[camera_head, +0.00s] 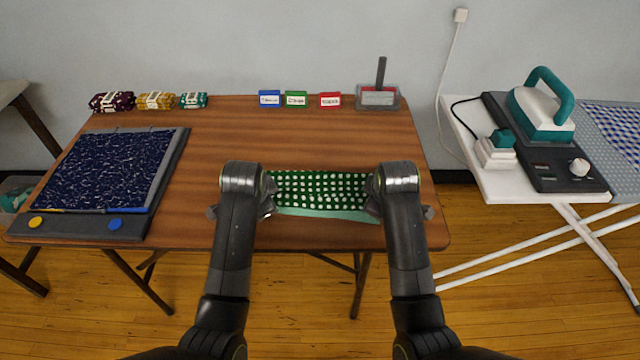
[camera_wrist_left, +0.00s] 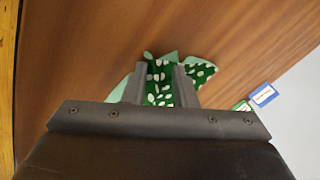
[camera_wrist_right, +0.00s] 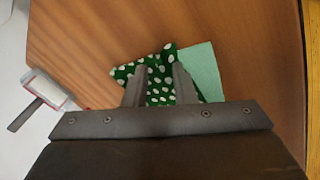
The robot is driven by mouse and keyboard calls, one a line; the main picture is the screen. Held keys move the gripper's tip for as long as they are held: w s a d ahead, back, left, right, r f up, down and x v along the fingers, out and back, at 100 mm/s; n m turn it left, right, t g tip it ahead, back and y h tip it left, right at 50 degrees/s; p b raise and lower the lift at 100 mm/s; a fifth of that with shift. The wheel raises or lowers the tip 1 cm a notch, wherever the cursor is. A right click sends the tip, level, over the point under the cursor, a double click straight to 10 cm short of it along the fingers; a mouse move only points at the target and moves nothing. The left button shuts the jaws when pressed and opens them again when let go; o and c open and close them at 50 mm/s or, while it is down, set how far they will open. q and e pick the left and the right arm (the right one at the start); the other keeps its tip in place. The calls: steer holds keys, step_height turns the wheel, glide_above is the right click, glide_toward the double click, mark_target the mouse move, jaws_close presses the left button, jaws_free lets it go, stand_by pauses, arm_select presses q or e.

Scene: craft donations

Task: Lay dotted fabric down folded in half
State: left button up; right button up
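The dotted fabric (camera_head: 318,188) is green with white dots on one face and pale mint on the other. In the head view it stretches between my two grippers near the table's front edge, dotted face up, with a mint strip along its front side. My left gripper (camera_wrist_left: 160,75) is at its left end; the fabric there looks rumpled, with mint edges showing (camera_wrist_left: 195,62). My right gripper (camera_wrist_right: 158,75) is at its right end, beside a flat mint part (camera_wrist_right: 203,70). Both grippers' fingers stand apart with dotted fabric visible between them; any contact is hard to tell.
The wooden table (camera_head: 230,130) is clear behind the fabric. A dark board with navy cloth (camera_head: 105,170) lies left. Fabric bundles (camera_head: 155,101), small blue, green and red boxes (camera_head: 296,99) and a grey container (camera_head: 378,98) line the back. An iron (camera_head: 545,110) stands right.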

arm_select(q)
steer(key=shift+o, duration=1.2)
steer(key=shift+s, duration=0.15)
arm_select(e)
steer(key=shift+o, duration=1.2)
steer(key=shift+s+f, duration=0.1)
steer(key=shift+s, duration=0.05)
